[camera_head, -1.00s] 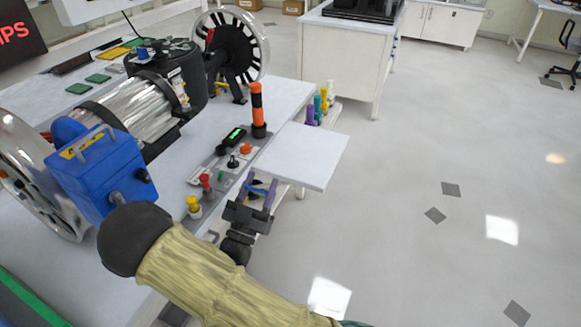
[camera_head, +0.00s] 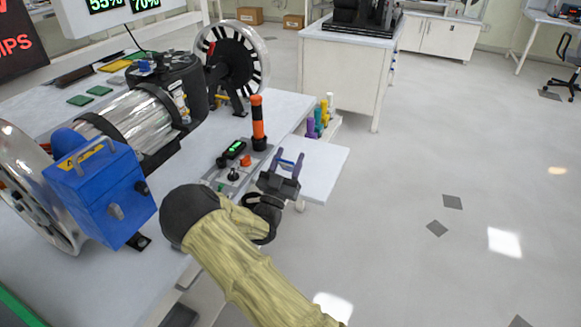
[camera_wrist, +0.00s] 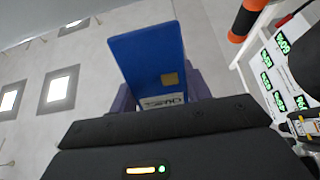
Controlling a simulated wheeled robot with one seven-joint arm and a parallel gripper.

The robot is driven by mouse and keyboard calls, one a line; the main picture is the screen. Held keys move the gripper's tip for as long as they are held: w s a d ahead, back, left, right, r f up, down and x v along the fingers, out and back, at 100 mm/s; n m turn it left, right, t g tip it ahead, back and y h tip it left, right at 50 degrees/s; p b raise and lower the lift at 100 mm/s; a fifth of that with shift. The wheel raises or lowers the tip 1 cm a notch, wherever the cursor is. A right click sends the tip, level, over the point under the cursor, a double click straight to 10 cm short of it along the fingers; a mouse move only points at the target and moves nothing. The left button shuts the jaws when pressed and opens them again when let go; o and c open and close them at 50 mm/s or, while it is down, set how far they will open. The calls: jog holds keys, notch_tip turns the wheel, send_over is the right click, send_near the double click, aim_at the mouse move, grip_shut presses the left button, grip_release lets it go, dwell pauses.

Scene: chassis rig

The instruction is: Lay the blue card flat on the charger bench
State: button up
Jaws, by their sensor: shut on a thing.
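My gripper (camera_head: 290,160) is shut on the blue card (camera_wrist: 150,62). In the wrist view the card stands out beyond the purple fingers, with a gold chip and a printed white label near its held end. In the head view only a thin blue strip of it shows between the fingers. The gripper is in front of a white side shelf (camera_head: 322,172) of the near white bench (camera_head: 283,101). The card appears clear of any surface. I cannot tell which surface is the charger bench.
An orange-and-black post (camera_head: 258,124) and a control panel (camera_head: 233,172) with knobs stand left of my gripper. A blue box (camera_head: 103,197) and a large motor rig fill the bench. Green cards (camera_head: 80,100) lie at its back. Open floor lies to the right.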

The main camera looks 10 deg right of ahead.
aim_at(289, 170)
jog(key=shift+w+d, duration=0.2)
jog(key=shift+w+d+f+b, duration=0.15)
jog(key=shift+w+f+b, duration=0.05)
jog(key=shift+f, duration=0.7)
jog(key=shift+w+d+f+b, duration=0.1)
jog(key=shift+w+f+b, duration=0.05)
jog(key=shift+f, duration=0.7)
jog(key=shift+f, duration=0.15)
jog(key=o, duration=0.9)
jog(key=shift+o, duration=0.2)
